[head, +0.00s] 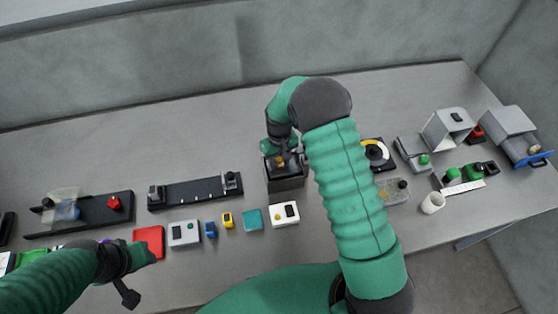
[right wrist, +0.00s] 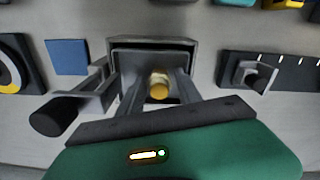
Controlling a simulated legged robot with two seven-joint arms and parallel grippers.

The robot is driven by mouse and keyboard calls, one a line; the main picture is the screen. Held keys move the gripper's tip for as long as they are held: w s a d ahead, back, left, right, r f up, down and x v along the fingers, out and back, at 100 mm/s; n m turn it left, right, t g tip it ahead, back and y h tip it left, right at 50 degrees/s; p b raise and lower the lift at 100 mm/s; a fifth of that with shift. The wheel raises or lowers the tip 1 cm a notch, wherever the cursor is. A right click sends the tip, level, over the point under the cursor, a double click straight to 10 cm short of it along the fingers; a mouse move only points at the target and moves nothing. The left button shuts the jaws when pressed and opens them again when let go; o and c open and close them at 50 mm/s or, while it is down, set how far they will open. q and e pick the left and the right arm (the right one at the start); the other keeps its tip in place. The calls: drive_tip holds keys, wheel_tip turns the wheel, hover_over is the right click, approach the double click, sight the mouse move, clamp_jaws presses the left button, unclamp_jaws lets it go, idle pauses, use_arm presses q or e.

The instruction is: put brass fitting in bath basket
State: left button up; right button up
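The brass fitting (right wrist: 159,86) is a small yellow-gold cylinder inside or just over the dark open-topped bath (right wrist: 152,43). In the head view the fitting (head: 281,161) is a small yellow spot at the bath (head: 285,184). My right gripper (right wrist: 160,80) points down into the bath, one finger on each side of the fitting. Its fingers look apart, with narrow gaps beside the fitting. The basket cannot be told apart from the dark bath interior. My left gripper (head: 128,275) is low at the left, near a red block; its fingers are not clear.
A black rail fixture (head: 195,193) stands left of the bath, and another with a red knob (head: 113,203) is farther left. A white box (head: 285,214) is in front of the bath. A dial (head: 376,154) and a white cup (head: 433,203) are to the right.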

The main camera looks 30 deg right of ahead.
sight(280, 160)
drive_tip(key=shift+d+r, duration=0.1)
drive_tip(key=shift+d, duration=0.15)
drive_tip(key=r, duration=0.1)
drive_tip(key=r+b, duration=0.1)
drive_tip(key=r, duration=0.2)
drive_tip(key=shift+w+d+r+b, duration=0.15)
drive_tip(key=shift+d+r+b, duration=0.1)
drive_tip(key=shift+d+b, duration=0.05)
wheel_tip(280, 160, up, 7)
drive_tip(key=b, duration=0.1)
use_arm(q)
drive_tip(key=shift+s+d+f, duration=0.1)
drive_tip(key=shift+d+f, duration=0.1)
drive_tip(key=shift+f, duration=0.4)
drive_tip(key=shift+s+d+f, duration=0.1)
drive_tip(key=shift+d+f, duration=0.05)
drive_tip(key=shift+f, duration=0.45)
use_arm(e)
drive_tip(key=s+a+t, duration=0.1)
drive_tip(key=s+a, duration=0.2)
drive_tip(key=s, duration=0.6)
drive_tip(key=s+a+t, duration=0.1)
drive_tip(key=s+a, duration=0.2)
drive_tip(key=s, duration=0.6)
drive_tip(key=shift+s+a+f+t, duration=0.15)
drive_tip(key=shift+s+a+t, duration=0.05)
drive_tip(key=shift+s+t, duration=0.1)
